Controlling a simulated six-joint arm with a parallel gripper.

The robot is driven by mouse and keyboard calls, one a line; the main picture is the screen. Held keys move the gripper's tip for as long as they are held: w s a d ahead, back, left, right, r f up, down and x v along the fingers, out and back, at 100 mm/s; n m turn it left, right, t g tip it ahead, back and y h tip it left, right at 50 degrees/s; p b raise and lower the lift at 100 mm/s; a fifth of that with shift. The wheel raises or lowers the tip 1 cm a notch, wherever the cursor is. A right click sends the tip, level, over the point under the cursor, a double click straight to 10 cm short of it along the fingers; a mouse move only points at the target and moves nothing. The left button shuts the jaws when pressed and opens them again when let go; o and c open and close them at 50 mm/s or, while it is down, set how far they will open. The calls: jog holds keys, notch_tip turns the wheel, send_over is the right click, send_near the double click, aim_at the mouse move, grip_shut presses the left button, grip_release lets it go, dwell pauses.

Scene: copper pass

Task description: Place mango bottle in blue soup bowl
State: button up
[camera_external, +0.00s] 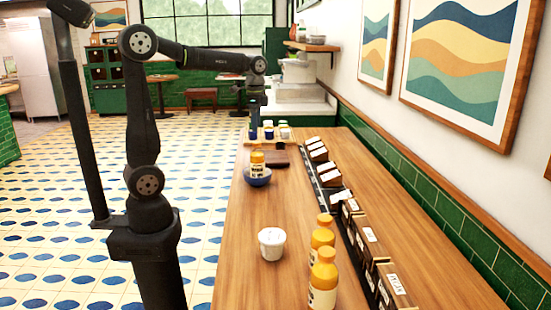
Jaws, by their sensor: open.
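A blue soup bowl (257,179) sits on the wooden counter, near its left edge. An orange-yellow bottle with a pale label (257,160) stands roughly upright in the bowl. Two similar orange-yellow bottles stand close together at the near end of the counter, one in front (323,283) and one just behind it (321,235). I cannot read which is the mango one. My gripper (254,121) points down beyond the bowl, near the far end of the counter, apart from the bottle in the bowl. It is open; its fingertips are small and hard to make out.
A white lidded tub (271,243) stands left of the near bottles. A row of dark labelled boxes (352,222) lines the right. The counter between bowl and tub is clear.

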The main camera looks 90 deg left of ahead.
aim_at(256, 142)
notch_tip(256, 142, up, 4)
jog(key=shift+f, duration=0.2)
notch_tip(256, 142, down, 12)
jog(key=shift+f, duration=0.2)
jog(key=shift+r, duration=2.1)
